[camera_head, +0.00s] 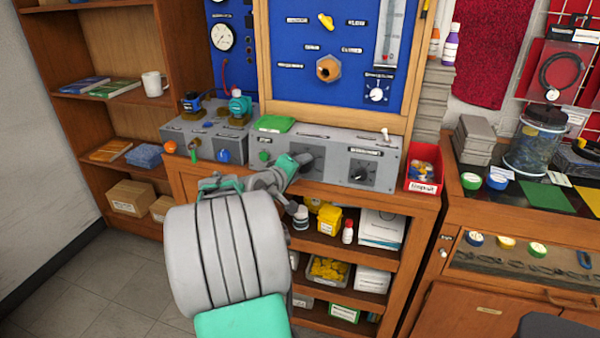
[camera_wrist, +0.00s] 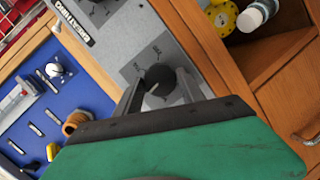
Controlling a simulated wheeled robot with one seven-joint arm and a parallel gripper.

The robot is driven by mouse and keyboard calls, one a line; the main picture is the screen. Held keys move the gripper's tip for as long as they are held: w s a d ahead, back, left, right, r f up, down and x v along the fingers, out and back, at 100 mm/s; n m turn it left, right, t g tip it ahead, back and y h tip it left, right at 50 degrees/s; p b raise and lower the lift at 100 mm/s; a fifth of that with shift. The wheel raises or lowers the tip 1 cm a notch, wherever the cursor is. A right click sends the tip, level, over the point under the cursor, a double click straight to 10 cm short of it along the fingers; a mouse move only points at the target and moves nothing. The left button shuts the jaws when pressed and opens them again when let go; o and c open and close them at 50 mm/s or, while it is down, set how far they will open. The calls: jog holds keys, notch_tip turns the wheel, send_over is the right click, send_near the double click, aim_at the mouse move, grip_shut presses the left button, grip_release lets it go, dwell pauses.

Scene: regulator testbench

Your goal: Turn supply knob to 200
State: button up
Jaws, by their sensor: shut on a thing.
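A black knob (camera_wrist: 159,79) on a grey panel (camera_wrist: 112,50) shows in the wrist view, with small markings on the dark plate around it that are too small to read. My gripper (camera_wrist: 160,90) has one finger on each side of this knob and is shut on it. In the head view my gripper (camera_head: 301,159) reaches the left part of the grey control box (camera_head: 328,143) and mostly hides the knob there. A second black knob (camera_head: 357,173) sits on a dark plate to the right. The supply label is not readable.
A green cloth-like item (camera_head: 274,124) lies on the box top. A small toggle (camera_head: 385,134) stands at its right end. A red bin (camera_head: 425,170) is beside the box. A blue panel (camera_head: 300,60) with gauges and a valve rises behind. Shelves with bottles and boxes lie below.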

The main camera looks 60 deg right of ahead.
jog(key=m+b, duration=0.2)
jog(key=m, duration=0.1)
jog(key=m+t+y+b, duration=0.1)
jog(key=m+b, duration=0.1)
jog(key=shift+s+f+m+b, duration=0.15)
jog(key=shift+f+m+b, duration=0.05)
jog(key=shift+m+b, duration=0.2)
jog(key=m+b, duration=0.2)
jog(key=b, duration=0.1)
jog(key=m+t+b, duration=0.1)
jog(key=m+b, duration=0.2)
jog(key=shift+t+y, duration=0.3)
jog(key=m+b, duration=0.3)
jog(key=m+t+b, duration=0.1)
jog(key=m+b, duration=0.1)
jog(key=b, duration=0.2)
jog(key=shift+s+f+m+t, duration=0.15)
jog(key=shift+m+t, duration=0.15)
jog(key=shift+m, duration=0.1)
jog(key=m+b, duration=0.3)
jog(key=shift+t, duration=0.4)
jog(key=shift+r+m+t+b, duration=0.2)
jog(key=shift+m+t+b, duration=0.1)
jog(key=shift+m+b, duration=1)
jog(key=shift+h, duration=0.4)
jog(key=o, duration=1.4)
jog(key=shift+r, duration=0.1)
jog(key=shift+c, duration=0.2)
